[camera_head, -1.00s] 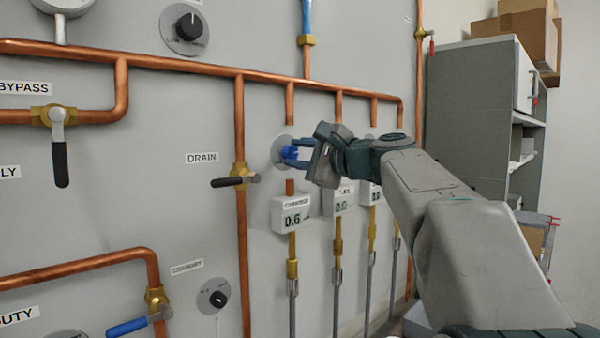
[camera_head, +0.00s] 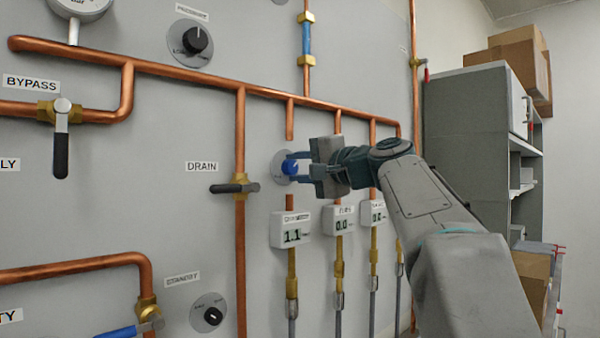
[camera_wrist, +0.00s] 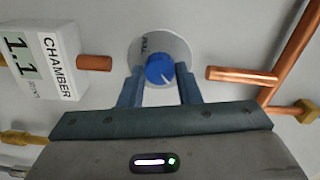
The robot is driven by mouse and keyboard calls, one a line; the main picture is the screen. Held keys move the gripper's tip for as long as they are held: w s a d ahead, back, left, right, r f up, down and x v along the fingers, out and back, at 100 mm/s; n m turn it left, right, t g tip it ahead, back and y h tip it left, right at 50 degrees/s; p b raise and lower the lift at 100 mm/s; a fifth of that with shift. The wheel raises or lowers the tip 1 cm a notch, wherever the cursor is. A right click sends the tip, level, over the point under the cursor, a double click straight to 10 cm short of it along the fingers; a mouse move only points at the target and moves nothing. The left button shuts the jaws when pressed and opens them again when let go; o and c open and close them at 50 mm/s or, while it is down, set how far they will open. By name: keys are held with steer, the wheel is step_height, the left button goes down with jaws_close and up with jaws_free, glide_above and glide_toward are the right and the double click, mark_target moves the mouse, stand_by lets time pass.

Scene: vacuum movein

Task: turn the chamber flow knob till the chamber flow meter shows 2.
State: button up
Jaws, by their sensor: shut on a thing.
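The chamber flow knob is a blue round knob (camera_head: 290,167) on a grey disc on the wall panel. It also shows in the wrist view (camera_wrist: 159,69), with a pale pointer line towards its lower right. My gripper (camera_head: 289,167) reaches it from the right, with one finger on either side, shut on the knob; its fingers (camera_wrist: 159,80) also show in the wrist view. The chamber flow meter (camera_head: 291,230) is a white box below the knob and reads 1.1. In the wrist view the meter (camera_wrist: 42,62) lies sideways at the left, labelled CHAMBER, also reading 1.1.
Copper pipes run close above and left of the knob. A drain valve with a black handle (camera_head: 235,188) is to its left. Another flow meter (camera_head: 340,219) beside the chamber meter reads 0.0. A grey cabinet (camera_head: 468,140) with boxes on top stands at the right.

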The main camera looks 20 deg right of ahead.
stand_by(0.4)
steer(key=o, duration=1)
steer(key=shift+c, duration=0.2)
steer(key=b+v, duration=0.2)
steer(key=v, duration=1.1)
steer(key=shift+s+d, duration=0.2)
steer(key=shift+s, duration=0.15)
